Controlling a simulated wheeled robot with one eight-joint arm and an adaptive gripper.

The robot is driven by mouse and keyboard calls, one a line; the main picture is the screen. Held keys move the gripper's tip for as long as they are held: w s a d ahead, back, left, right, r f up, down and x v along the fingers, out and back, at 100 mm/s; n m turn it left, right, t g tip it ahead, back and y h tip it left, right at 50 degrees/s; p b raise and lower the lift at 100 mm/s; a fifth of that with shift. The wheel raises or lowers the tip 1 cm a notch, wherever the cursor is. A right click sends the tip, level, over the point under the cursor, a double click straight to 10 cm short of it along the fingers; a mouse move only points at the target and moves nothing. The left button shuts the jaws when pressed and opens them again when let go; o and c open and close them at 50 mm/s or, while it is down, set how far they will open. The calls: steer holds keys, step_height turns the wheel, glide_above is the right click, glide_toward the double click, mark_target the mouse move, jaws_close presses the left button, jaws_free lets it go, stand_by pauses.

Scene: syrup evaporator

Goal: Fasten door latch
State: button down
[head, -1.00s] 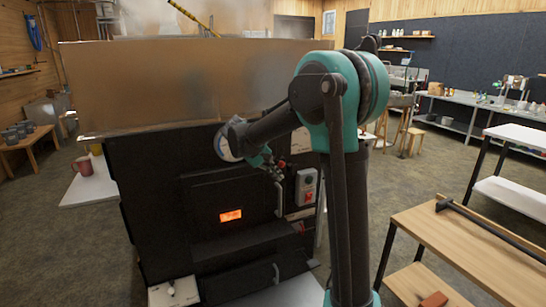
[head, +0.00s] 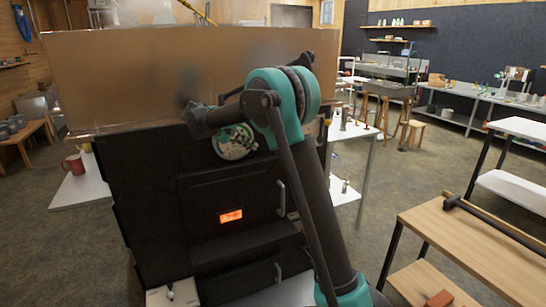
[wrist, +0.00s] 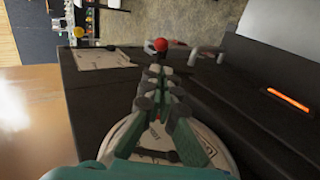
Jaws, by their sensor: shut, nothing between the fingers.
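The black firebox door (head: 220,190) is on the evaporator front, with a glowing orange slot (head: 231,216) and a grey upright handle (head: 281,198) on its right. It looks closed. In the wrist view the slot (wrist: 290,100) is at right. A red ball knob (wrist: 160,45), perhaps the latch's, shows just beyond my fingertips; a gap cannot be judged. My arm hides that area in the head view. The latch's position cannot be told.
The round dial (head: 231,150) is above the door. A large metal pan (head: 150,75) tops the evaporator. A second handle (head: 277,272) is below. A wooden table (head: 480,235) stands at right. A red mug (head: 73,164) is on the left shelf. Floor is open between evaporator and table.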

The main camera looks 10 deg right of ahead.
steer(key=x, duration=1.4)
steer(key=shift+d, duration=0.15)
steer(key=shift+d+y, duration=0.2)
steer(key=shift+y, duration=0.1)
steer(key=shift+w+d, duration=0.1)
steer(key=shift+d, duration=0.1)
steer(key=shift+w+d+f+g+y, duration=0.2)
steer(key=shift+d+g+y, duration=0.3)
steer(key=shift+d+y, duration=0.4)
steer(key=y, duration=0.1)
steer(key=d+f+y, duration=0.1)
steer(key=shift+w+d+g+y, duration=0.3)
steer(key=shift+g, duration=0.1)
steer(key=shift+w+d+f+g+y, duration=0.15)
steer(key=shift+d+f+g+y, duration=0.1)
steer(key=shift+d+f+y, duration=0.35)
steer(key=shift+w+d+f+g+y, duration=0.2)
steer(key=shift+d+f+y, duration=0.15)
steer(key=shift+f+y, duration=0.45)
steer(key=shift+w+d+f+g+y, duration=0.15)
steer(key=shift+d+f+g+y, duration=0.1)
steer(key=shift+d+f+y, duration=0.45)
